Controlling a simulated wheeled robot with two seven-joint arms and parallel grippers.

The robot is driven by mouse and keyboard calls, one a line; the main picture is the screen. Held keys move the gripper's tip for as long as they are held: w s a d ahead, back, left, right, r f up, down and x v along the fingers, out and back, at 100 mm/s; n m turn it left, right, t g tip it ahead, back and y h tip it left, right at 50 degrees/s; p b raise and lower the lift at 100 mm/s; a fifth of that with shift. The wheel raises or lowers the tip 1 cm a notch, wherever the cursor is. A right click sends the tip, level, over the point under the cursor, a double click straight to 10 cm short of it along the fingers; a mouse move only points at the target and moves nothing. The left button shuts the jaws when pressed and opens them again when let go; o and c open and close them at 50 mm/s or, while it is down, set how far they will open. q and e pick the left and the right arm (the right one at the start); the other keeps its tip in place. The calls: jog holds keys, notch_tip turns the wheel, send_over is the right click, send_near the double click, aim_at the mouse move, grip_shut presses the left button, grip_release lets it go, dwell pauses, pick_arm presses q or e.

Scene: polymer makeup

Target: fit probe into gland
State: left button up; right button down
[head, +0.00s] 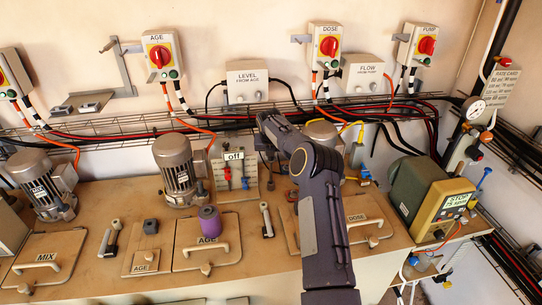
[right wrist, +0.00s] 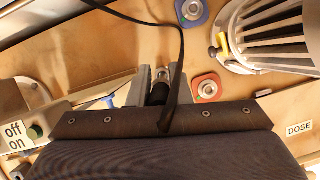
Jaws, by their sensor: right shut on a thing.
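My right gripper (right wrist: 157,78) is shut on a dark cylindrical probe (right wrist: 158,92) between its pale fingers. A black cable runs across the right wrist view in front of it. Two gland-like fittings with round metal centres show there: one on a red square plate (right wrist: 207,87), just right of the fingers, and one on a blue plate (right wrist: 193,11), farther up. The probe looks apart from both; its lower end is partly hidden. In the head view my right arm reaches over the bench between the off/on panel (head: 234,168) and the DOSE motor, largely hiding the gripper. My left gripper is out of view.
The finned DOSE motor (right wrist: 270,35) stands close on the right in the wrist view. Wire trays and cables cross the wall behind. A green-grey machine (head: 425,195) stands at the right.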

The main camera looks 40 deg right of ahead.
aim_at(271, 167)
jog(key=shift+r, duration=2.35)
jog(key=shift+f+b, duration=2.1)
jog(key=shift+f, duration=3.25)
jog(key=c, duration=1.3)
grip_release()
jog(key=shift+s+a+f, duration=0.1)
jog(key=shift+o, duration=0.2)
jog(key=b+v, duration=0.1)
jog(key=v, duration=0.6)
jog(key=shift+b, duration=0.4)
jog(key=shift+s+a+r, duration=0.1)
jog(key=shift+r, duration=0.45)
